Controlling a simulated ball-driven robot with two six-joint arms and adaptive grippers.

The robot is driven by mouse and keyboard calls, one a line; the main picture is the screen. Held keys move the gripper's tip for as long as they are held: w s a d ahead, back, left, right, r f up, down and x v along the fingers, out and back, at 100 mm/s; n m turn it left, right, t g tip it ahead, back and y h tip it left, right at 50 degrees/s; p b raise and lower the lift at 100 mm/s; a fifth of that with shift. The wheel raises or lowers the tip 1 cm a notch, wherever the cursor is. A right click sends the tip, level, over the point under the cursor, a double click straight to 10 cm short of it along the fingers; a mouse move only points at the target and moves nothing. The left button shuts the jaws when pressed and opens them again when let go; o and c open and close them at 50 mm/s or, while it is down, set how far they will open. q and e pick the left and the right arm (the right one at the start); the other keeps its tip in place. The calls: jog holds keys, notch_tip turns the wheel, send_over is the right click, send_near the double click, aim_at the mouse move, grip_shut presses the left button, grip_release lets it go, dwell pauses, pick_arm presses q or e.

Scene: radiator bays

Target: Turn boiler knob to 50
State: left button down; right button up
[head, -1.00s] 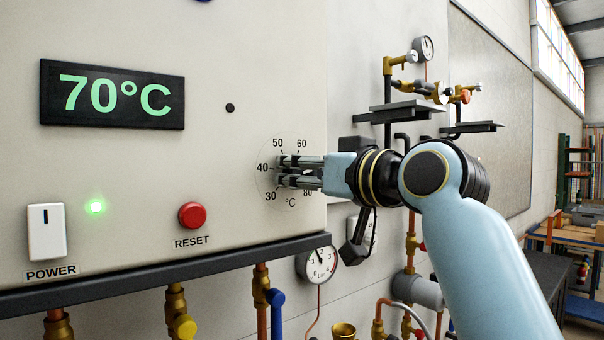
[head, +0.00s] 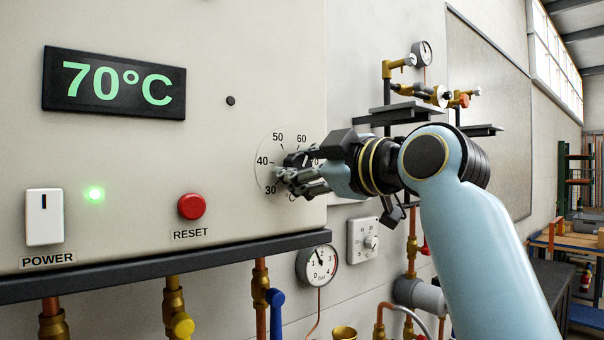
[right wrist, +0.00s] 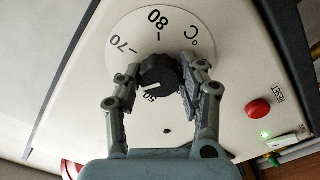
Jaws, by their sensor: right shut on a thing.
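The boiler knob (right wrist: 160,75) is a black ridged dial on a round white scale. My right gripper (head: 291,169) has its fingers around it at the boiler front. In the right wrist view the two fingers (right wrist: 158,85) lie on either side of the knob, closed on it. A white mark on the knob points to the lower left, near the partly covered 50. In the head view the fingers hide most of the knob and the scale's right part; 30, 40, 50 and 60 show. The display (head: 115,84) reads 70°C. My left gripper is not in view.
A red RESET button (head: 191,206) and a white POWER switch (head: 44,217) with a lit green lamp (head: 94,194) are left of the dial. A dark ledge (head: 160,267) runs below. A wall thermostat (head: 363,240), pressure gauge (head: 318,265) and pipes are below right.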

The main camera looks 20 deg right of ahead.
jog(key=n+b, duration=0.2)
jog(key=n, duration=0.3)
jog(key=shift+f+n, duration=0.15)
jog(key=shift+n, duration=0.15)
jog(key=n+b, duration=0.2)
jog(key=n, duration=0.2)
jog(key=shift+n, duration=0.4)
jog(key=o, duration=1.2)
jog(key=shift+s, duration=0.15)
jog(key=v, duration=0.7)
jog(key=shift+s, duration=0.15)
